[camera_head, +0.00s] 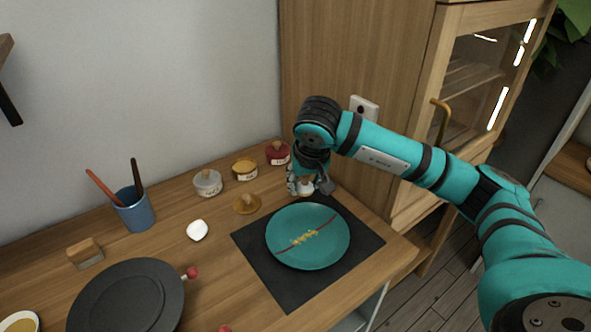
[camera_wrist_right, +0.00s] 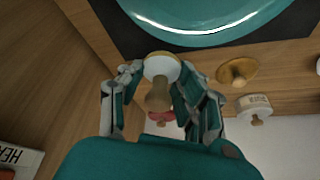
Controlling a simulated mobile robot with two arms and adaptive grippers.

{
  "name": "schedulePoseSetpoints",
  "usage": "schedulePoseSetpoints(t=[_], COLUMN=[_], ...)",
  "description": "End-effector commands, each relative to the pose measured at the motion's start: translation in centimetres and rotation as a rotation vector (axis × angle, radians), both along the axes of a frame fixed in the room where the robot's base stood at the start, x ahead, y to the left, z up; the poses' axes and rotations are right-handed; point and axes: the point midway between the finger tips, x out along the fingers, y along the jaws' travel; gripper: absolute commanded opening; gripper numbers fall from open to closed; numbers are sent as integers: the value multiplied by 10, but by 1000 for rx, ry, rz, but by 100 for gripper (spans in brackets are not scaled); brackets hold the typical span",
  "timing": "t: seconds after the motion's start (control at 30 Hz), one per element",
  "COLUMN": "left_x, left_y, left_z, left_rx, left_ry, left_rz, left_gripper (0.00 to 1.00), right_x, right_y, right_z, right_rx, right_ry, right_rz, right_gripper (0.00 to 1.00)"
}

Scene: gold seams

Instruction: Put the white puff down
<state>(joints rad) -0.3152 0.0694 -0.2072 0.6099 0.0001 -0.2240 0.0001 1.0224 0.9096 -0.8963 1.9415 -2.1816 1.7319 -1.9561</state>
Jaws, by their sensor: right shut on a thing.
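My right gripper (camera_head: 308,187) is shut on the white puff (camera_head: 305,190), just behind the dark mat near the table's back right. In the right wrist view, the fingers (camera_wrist_right: 152,90) close around the puff's wooden knob, and its pale round pad (camera_wrist_right: 162,66) shows beyond the knob. I cannot tell whether the pad touches the table. A gold puff (camera_head: 247,204) with a wooden knob lies on the table to the left; it also shows in the right wrist view (camera_wrist_right: 237,72). My left gripper is not in view.
A teal plate (camera_head: 290,227) with a red seam and gold flecks lies on the dark mat (camera_head: 287,292). Jars with white (camera_head: 208,184), gold (camera_head: 244,168) and red (camera_head: 278,153) contents stand behind. A white lump (camera_head: 198,230), blue cup (camera_head: 134,212) and black disc (camera_head: 125,297) are left.

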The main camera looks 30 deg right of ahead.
Motion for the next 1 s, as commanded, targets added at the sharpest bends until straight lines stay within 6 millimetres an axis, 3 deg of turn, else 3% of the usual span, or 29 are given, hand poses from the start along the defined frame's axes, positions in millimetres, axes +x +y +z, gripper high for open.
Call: schedulePoseSetpoints(t=[0.2,0.4,0.73,1.0], left_x=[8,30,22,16], left_y=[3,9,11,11], left_z=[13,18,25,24], left_rx=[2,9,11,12], left_ry=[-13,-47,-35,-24], left_rz=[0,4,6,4], left_gripper=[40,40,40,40], right_x=[57,85,87,88], right_y=[-11,-18,-18,-18], right_z=[-3,-7,-40,-43], right_rx=[3,1,0,-1], right_ry=[1,-1,1,-1], right_rz=[-1,2,3,3], right_gripper=[9,9,9,9])
